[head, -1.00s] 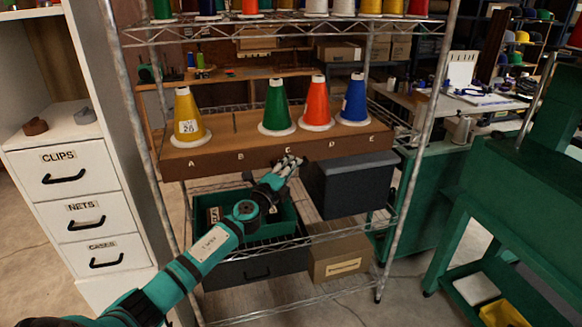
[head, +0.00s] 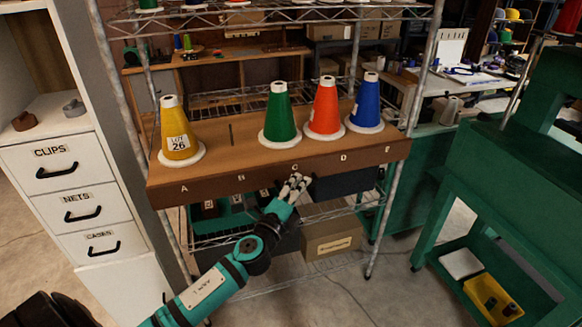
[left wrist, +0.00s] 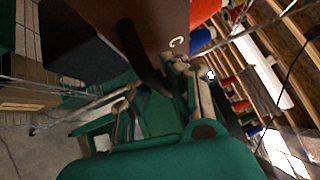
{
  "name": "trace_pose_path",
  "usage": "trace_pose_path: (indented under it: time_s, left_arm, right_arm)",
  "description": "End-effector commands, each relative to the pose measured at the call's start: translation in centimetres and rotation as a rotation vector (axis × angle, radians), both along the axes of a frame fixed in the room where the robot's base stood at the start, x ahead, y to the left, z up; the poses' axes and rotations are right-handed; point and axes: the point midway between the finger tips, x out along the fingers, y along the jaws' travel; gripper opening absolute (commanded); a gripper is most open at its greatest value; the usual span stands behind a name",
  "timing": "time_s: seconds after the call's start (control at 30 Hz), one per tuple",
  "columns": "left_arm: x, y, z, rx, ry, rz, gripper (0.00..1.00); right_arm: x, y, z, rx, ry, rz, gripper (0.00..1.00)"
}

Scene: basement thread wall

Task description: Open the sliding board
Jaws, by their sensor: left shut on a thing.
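The sliding board (head: 220,185) is a brown wooden shelf with front labels A to E, set in the wire rack. Yellow (head: 179,132), green (head: 279,115), orange (head: 325,108) and blue (head: 367,103) cones stand upright on it. In the left wrist view, the brown board (left wrist: 160,18) is close beyond my left gripper (left wrist: 180,62). My right gripper is out of view.
The wire rack's right post (head: 402,150) stands beside the board. White drawers (head: 70,175) are at left, a green cart (head: 500,180) at right. A cardboard box (head: 332,238) sits on the rack's lower level. Open floor lies in front.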

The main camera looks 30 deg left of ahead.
Motion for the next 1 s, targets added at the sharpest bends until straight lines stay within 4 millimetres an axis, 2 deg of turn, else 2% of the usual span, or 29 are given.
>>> trace_pose_path:
  time_s: [0.1, 0.3, 0.83, 0.87, 1.0]
  left_arm:
    - [-1.5, -1.7, -0.5, -0.001, 0.009, 0.001, 0.0]
    - [-3.0, -3.4, -0.5, 0.0, 0.009, 0.001, 0.0]
    - [-3.6, -4.1, -0.6, 0.003, 0.011, 0.003, 0.0]
    - [-3.6, -4.1, -0.6, 0.003, 0.011, 0.003, 0.11]
    - [-3.6, -4.1, -0.5, 0.002, 0.009, 0.004, 0.3]
  right_arm:
    - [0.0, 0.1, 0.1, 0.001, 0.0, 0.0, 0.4]
    - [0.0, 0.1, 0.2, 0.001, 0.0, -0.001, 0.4]
    - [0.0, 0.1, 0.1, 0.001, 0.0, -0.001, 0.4]
    - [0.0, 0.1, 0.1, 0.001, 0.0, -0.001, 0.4]
    - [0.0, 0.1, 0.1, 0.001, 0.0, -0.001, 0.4]
